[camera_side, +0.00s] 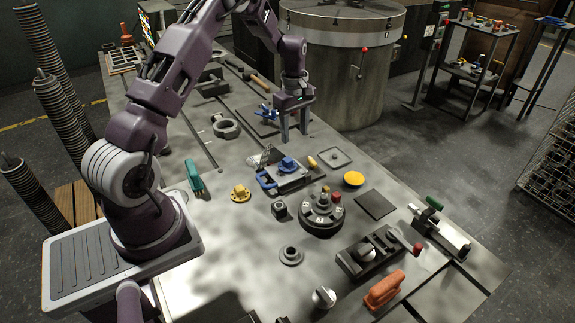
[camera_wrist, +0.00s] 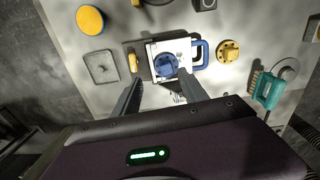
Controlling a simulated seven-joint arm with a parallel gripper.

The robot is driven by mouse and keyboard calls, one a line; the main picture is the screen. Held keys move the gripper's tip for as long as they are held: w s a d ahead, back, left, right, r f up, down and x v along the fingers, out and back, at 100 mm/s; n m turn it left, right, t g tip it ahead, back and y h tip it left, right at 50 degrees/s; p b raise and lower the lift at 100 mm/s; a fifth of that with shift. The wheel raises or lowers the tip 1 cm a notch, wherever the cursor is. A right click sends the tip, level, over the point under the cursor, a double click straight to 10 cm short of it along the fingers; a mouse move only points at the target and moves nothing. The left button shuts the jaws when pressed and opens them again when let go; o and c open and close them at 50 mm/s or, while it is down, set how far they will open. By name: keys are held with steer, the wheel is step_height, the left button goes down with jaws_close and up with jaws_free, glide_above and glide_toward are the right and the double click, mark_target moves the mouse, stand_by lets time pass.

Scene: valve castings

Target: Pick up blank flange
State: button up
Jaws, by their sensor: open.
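A flat yellow disc (camera_side: 354,179) lies to the right and shows in the wrist view (camera_wrist: 90,20). I cannot tell which is the blank flange.
A square grey plate (camera_side: 335,158) lies right of the block, with a small yellow-handled item (camera_side: 312,162) between. A teal brush (camera_side: 194,177) lies left. A round black fixture with knobs (camera_side: 322,214) stands nearer. The far table holds a grey ring (camera_side: 226,127).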

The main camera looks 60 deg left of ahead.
mark_target(287, 159)
steer(key=shift+n, duration=0.6)
steer(key=f, duration=0.3)
steer(key=a+f, duration=0.1)
steer(key=f, duration=0.3)
steer(key=s+a+f, duration=0.1)
steer(key=f, duration=0.3)
steer(key=shift+a+f, duration=0.1)
steer(key=shift+a, duration=0.05)
jaws_close()
